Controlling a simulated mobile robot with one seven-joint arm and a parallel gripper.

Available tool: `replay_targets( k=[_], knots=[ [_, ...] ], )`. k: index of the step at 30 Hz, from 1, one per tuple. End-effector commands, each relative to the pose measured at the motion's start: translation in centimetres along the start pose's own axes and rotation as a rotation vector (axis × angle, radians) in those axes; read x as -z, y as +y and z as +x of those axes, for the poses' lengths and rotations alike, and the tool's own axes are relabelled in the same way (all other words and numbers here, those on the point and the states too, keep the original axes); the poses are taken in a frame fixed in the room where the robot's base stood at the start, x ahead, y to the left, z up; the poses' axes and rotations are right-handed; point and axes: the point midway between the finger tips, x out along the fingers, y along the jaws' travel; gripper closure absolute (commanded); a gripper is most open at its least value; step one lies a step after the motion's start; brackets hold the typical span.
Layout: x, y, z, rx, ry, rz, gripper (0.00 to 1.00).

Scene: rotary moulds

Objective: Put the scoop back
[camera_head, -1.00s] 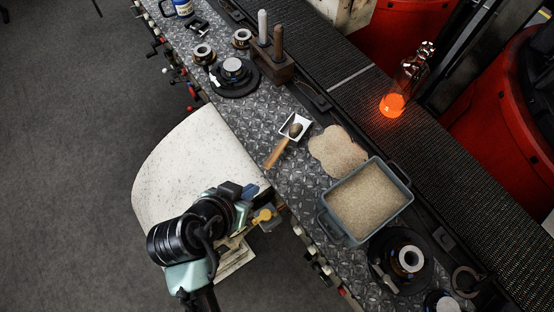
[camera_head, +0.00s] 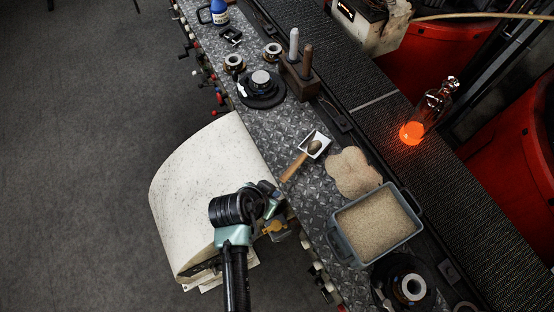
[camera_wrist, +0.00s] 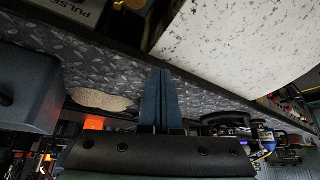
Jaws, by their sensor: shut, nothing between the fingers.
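The scoop (camera_head: 315,144) lies on the diamond-plate bench, with a pale square metal pan and a wooden handle (camera_head: 294,167) pointing toward the near edge. A dark lump sits in or on its pan. To its right are a flat patch of spilled sand (camera_head: 353,172) and a grey-blue bin (camera_head: 408,237) full of sand. My gripper (camera_wrist: 163,98) shows in the wrist view with its two blue fingers together and nothing between them. In the head view my arm's end is near the bench's front edge, left of and nearer than the scoop. The scoop cannot be made out in the wrist view.
A pale speckled panel (camera_head: 205,190) stands beside the bench's near edge. A block with upright handles (camera_head: 300,80) and round moulds (camera_head: 262,84) are farther along the bench. A glowing orange bottle (camera_head: 413,130) stands on the dark conveyor (camera_head: 375,104) behind.

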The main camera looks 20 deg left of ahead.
Motion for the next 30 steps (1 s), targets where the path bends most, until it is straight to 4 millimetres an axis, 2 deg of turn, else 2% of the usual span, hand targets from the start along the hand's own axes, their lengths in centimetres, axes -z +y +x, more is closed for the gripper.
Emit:
replay_targets(
  k=[4,18,27,30],
  knots=[
    [1.1,0.0,0.6,0.0,0.0,-0.001,1.0],
    [1.6,0.0,1.0,-0.001,0.0,-0.001,1.0],
    [5.6,0.0,3.6,-0.002,0.002,0.002,1.0],
    [6.3,0.0,3.9,-0.001,0.003,0.0,1.0]
  ],
)
